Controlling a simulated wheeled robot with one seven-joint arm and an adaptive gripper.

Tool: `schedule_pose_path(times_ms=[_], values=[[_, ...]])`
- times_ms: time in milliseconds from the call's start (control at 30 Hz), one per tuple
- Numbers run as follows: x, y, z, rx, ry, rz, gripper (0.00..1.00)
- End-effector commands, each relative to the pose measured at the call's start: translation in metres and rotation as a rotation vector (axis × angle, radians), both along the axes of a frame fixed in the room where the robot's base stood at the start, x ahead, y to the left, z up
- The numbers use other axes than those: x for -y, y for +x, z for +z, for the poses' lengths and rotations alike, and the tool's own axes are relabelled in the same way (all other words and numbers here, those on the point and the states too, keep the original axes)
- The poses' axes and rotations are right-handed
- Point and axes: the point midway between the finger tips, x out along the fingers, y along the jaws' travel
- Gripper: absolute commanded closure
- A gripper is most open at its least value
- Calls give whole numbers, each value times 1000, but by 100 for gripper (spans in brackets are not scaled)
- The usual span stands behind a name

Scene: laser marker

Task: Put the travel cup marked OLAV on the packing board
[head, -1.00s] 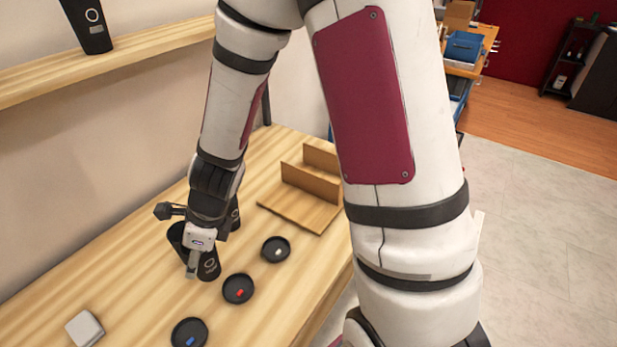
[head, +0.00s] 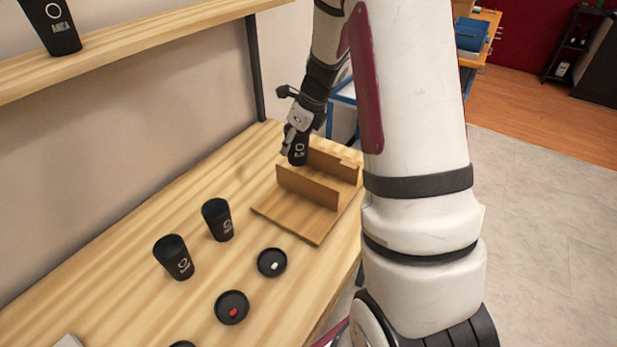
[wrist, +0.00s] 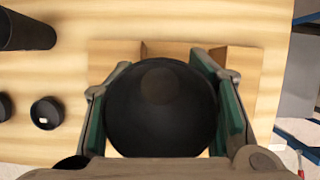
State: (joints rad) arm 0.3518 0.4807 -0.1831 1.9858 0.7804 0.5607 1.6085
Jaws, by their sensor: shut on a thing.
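My gripper (head: 292,139) is shut on a black travel cup (head: 298,152), which is upright with pale lettering too small to read surely. The cup is at the back end of the wooden packing board (head: 290,217), by its upright walls; I cannot tell whether its base touches the board. In the wrist view the held cup (wrist: 160,110) fills the space between the green finger pads, with the board (wrist: 115,55) beyond. Two more black cups, one nearer the board (head: 218,220) and one further left (head: 174,258), stand on the table; their names are not readable.
A black lid with a white mark (head: 272,262) and one with a red mark (head: 232,307) lie on the wooden table (head: 110,280). Another black cup (head: 52,25) stands on the wall shelf (head: 150,40). The board's front part is bare.

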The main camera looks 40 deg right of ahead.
Motion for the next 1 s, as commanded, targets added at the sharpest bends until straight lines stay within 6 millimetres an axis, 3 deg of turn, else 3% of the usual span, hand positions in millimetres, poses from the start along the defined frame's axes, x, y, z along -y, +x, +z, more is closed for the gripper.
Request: schedule_pose_path(times_ms=[200, 500, 1000], values=[[25, 0, 2, 0, 1, -34, 63], [27, -1, -47, -2, 2, -39, 63], [26, -1, -94, 0, 1, -37, 63]])
